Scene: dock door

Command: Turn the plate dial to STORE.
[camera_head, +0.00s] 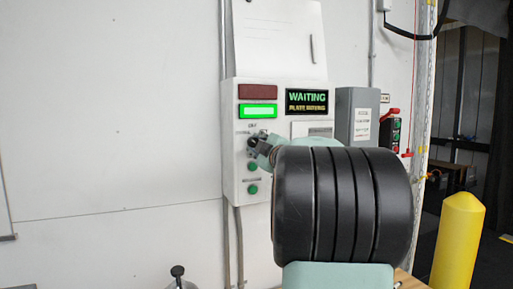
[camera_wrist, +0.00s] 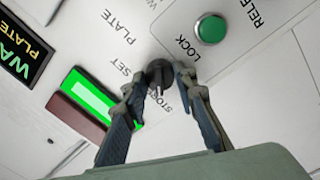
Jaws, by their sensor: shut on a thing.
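The plate dial (camera_wrist: 159,72) is a small black knob on the white control panel (camera_wrist: 110,45). The words PLATE and SET are readable beside it, and a label starting STO is partly covered by a finger. My gripper (camera_wrist: 166,79) has its two fingers closed on the dial from both sides in the wrist view. In the head view my gripper (camera_head: 265,146) reaches the panel's left part, and my dark wrist hides much of the lower panel. The exact direction of the dial's pointer is hard to tell.
A green lamp (camera_head: 258,111) is lit; the red lamp (camera_head: 258,92) above looks dark. Green buttons (camera_head: 252,167) sit below the dial. A grey box (camera_head: 357,115) and a yellow bollard (camera_head: 457,240) stand to the right.

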